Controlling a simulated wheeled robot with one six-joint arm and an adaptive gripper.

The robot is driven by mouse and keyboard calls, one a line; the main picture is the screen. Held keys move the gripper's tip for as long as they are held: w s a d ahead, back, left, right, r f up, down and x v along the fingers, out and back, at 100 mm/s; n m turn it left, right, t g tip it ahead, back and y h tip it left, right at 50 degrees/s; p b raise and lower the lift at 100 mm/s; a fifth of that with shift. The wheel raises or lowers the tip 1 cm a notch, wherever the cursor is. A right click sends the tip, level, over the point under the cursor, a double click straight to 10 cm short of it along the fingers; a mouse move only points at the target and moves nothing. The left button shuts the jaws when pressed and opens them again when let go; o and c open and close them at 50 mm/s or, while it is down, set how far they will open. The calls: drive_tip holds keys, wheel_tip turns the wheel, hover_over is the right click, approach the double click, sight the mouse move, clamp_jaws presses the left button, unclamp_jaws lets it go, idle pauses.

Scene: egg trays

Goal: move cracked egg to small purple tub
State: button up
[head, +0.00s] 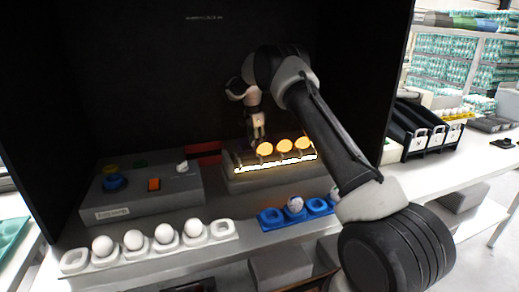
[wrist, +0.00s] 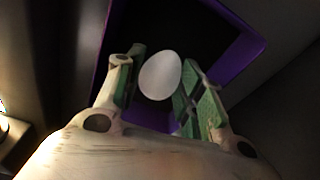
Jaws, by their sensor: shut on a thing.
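A plain white egg (wrist: 160,75) is between the two green-padded fingers of my gripper (wrist: 158,88) in the wrist view. The gripper is shut on it; no crack shows on the side facing the camera. The purple tub (wrist: 241,27) lies beyond the egg, with its purple rim around a dark inside. The egg appears over the tub's opening; its height above it is hard to tell. In the head view my gripper (head: 257,134) points down behind the lit box, and I cannot make out the tub or the held egg there.
A white tray (head: 221,231) with several white eggs stands at the front left. A blue tray (head: 270,218) holds one marked egg (head: 295,204). A grey control box (head: 140,200) and a box with glowing lamps (head: 265,172) stand behind. Dark walls enclose the back and sides.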

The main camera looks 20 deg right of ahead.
drive_tip(key=o, duration=0.7)
